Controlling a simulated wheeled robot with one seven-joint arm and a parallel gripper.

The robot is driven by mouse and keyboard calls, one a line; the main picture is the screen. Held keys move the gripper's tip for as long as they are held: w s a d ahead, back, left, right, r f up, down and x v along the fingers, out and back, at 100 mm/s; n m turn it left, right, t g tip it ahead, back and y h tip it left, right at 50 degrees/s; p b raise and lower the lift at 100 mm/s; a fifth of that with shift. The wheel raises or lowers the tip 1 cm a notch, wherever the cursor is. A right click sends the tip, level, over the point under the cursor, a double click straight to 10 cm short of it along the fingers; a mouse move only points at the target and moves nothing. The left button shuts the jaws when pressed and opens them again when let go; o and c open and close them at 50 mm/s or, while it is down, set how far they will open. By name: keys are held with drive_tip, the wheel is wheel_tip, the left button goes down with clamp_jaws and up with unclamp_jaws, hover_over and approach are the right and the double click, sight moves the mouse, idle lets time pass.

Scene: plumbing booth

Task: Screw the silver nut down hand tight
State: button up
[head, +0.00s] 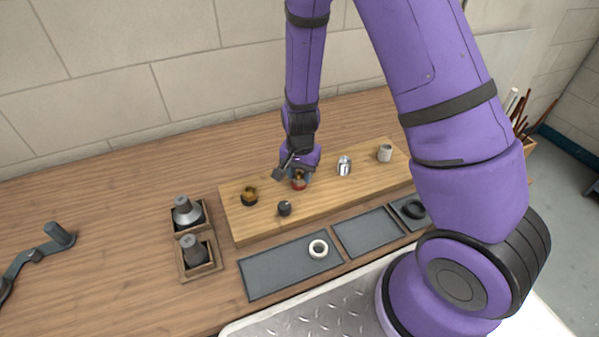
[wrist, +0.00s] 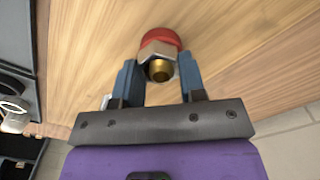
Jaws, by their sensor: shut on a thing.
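The silver nut (wrist: 149,50) is a hex nut seated around a brass stem (wrist: 159,71) in the wrist view, with a red collar (wrist: 161,36) directly beyond it. The blue fingers of my gripper (wrist: 159,64) stand on both sides of the nut and are shut on it. In the head view my gripper (head: 297,172) reaches down over the red collar (head: 299,185) on the wooden board (head: 320,200). The nut is mostly hidden there by the gripper. How far down the thread it sits cannot be told.
The board also bears a dark brass-topped fitting (head: 249,196), a black knob-like fitting (head: 284,208), a shiny metal fitting (head: 344,166) and a grey cylinder (head: 384,153). Two boxed cone-shaped parts stand left.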

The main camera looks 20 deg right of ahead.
drive_tip(key=shift+m, duration=0.3)
drive_tip(key=o, duration=1.6)
drive_tip(key=shift+r, duration=0.15)
drive_tip(key=shift+r, duration=2.35)
